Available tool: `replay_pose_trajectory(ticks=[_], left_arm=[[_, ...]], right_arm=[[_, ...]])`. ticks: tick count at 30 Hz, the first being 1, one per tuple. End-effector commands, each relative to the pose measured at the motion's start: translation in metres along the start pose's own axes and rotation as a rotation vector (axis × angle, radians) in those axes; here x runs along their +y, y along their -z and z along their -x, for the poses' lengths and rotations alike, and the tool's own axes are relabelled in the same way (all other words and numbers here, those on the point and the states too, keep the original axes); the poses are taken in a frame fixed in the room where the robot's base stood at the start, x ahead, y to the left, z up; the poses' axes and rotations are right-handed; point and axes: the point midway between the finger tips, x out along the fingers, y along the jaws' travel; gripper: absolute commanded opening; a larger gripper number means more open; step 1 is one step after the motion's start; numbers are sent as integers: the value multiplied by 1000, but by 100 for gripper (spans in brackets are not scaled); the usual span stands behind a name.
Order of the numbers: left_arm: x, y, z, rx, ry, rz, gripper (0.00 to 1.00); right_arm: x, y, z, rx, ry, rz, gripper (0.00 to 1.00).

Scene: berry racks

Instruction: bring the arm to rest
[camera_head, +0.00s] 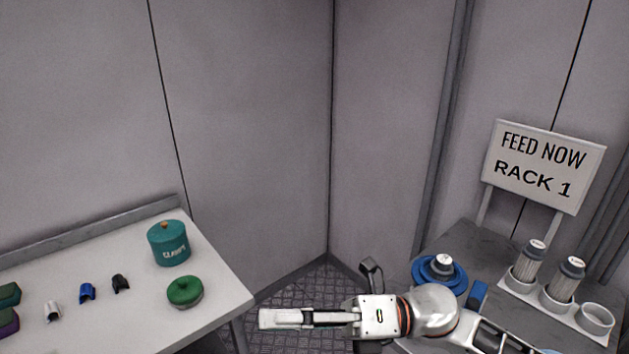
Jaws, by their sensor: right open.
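My right gripper (318,294) is at the bottom middle, on the white and grey arm that comes in from the lower right. Its jaws are open, with one pale finger reaching left and a dark finger standing up. I see nothing between them. It hangs over the floor gap between the two tables, beside the right table's left edge. My left gripper is not in view.
The right table (455,238) bears a blue round item (424,268), a white rack (590,331) with two capped jars and an empty ring, and a "RACK 1" sign (544,166). The left table (215,318) holds a teal canister (168,246), a green lidded pot (184,293) and small clips.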

Motion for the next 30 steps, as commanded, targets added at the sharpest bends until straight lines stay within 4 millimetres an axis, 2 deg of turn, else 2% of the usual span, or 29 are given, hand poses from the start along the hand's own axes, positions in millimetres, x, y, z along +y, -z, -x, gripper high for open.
replay_pose_trajectory(ticks=[4, 8, 11, 14, 17, 20, 21, 25, 27, 30], left_arm=[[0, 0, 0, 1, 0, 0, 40], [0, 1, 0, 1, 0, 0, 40], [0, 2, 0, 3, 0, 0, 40], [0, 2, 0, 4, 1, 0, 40], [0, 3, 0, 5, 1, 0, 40], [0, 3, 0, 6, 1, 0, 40], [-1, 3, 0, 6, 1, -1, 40], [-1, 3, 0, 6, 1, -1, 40], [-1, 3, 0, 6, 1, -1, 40], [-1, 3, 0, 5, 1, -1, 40]], right_arm=[[-12, -26, 10, -298, -70, -263, 56], [-41, -43, 40, -560, -109, -507, 56], [-73, -43, 74, -763, -128, -704, 56], [-112, -28, 114, -966, -136, -906, 56], [-153, 4, 157, -1170, -137, -1113, 56], [-188, 49, 197, -1356, -130, -1298, 56], [-200, 70, 212, -1426, -125, -1368, 56], [-228, 141, 252, -1633, -109, -1569, 56], [-237, 177, 268, -1725, -98, -1655, 56], [-243, 218, 283, -1823, -87, -1747, 56]])
